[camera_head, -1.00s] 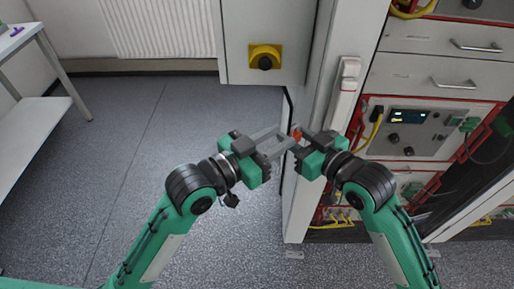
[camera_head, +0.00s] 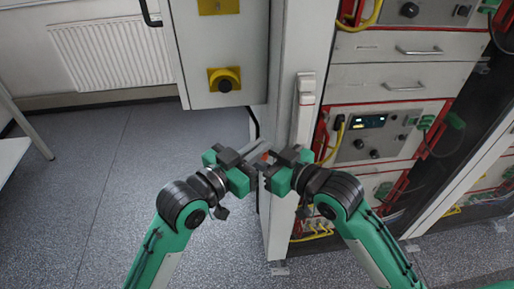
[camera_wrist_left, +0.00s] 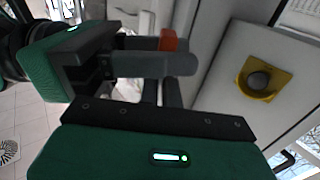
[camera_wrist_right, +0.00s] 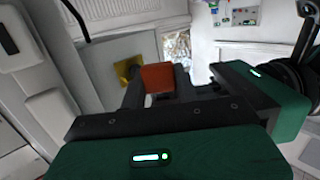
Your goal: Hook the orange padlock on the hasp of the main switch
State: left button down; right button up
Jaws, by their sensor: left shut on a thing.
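The orange padlock (camera_head: 264,157) is a small orange patch between my two grippers, which meet low in front of the cabinet. My left gripper (camera_head: 257,151) is shut on it. My right gripper (camera_head: 270,163) is right beside it; whether its fingers hold it is unclear. The orange body shows in the left wrist view (camera_wrist_left: 168,40) behind a grey finger, and as a block among dark fingers in the right wrist view (camera_wrist_right: 157,78). Its shackle is not clear. The main switch (camera_head: 225,80), a yellow plate with a black knob, is above and left of the grippers. I cannot make out its hasp.
The grey cabinet door (camera_head: 208,55) carries the switch and a second yellow plate (camera_head: 218,6) above. A white cabinet post (camera_head: 292,140) stands just behind the grippers. A rack (camera_head: 385,90) with drawers, instruments and cables is on the right. Open floor (camera_head: 85,165) lies left.

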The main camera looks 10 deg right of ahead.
pick_arm(q)
jog(key=shift+s+d, duration=0.1)
pick_arm(e)
jog(key=o, duration=0.5)
